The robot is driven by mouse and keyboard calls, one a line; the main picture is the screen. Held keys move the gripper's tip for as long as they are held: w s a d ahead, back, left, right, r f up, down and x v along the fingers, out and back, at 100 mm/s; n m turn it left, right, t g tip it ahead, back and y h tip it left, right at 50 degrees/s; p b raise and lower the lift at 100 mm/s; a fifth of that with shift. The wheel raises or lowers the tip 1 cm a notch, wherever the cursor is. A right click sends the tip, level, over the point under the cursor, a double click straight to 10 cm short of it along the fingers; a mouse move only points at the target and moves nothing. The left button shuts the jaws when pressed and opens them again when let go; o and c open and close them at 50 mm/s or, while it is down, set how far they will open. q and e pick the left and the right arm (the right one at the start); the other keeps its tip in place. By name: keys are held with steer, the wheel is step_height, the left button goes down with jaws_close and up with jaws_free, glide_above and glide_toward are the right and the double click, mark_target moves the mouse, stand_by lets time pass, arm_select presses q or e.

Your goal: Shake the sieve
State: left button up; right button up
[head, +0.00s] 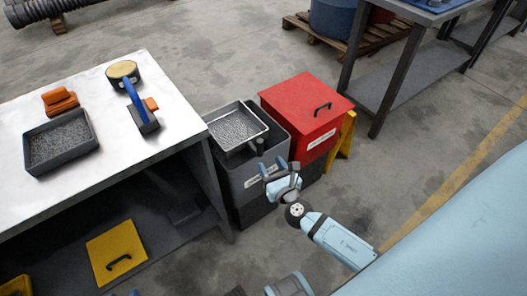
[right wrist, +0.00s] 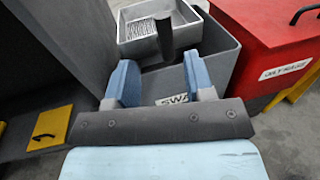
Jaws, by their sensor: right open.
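The sieve (head: 235,128) is a square metal tray with a mesh floor and a short dark handle (head: 259,146). It rests on top of the open grey bin (head: 262,178), towards its back left. My right gripper (head: 279,170) is just in front of the bin, pointing at the handle. In the right wrist view the sieve (right wrist: 137,27) and its handle (right wrist: 164,40) are ahead of the fingers. The two blue fingers of the right gripper (right wrist: 161,82) are spread, with nothing between them. The handle is beyond the fingertips, apart from them. My left gripper is not in view.
A red lidded bin (head: 305,106) stands close to the right of the grey bin. A metal-topped workbench (head: 85,115) is to the left, holding a tray of dark bits (head: 60,142) and a blue-handled brush (head: 141,112). Open floor lies to the right.

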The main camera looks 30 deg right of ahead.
steer(key=s, duration=0.3)
steer(key=shift+a, duration=0.2)
stand_by(0.3)
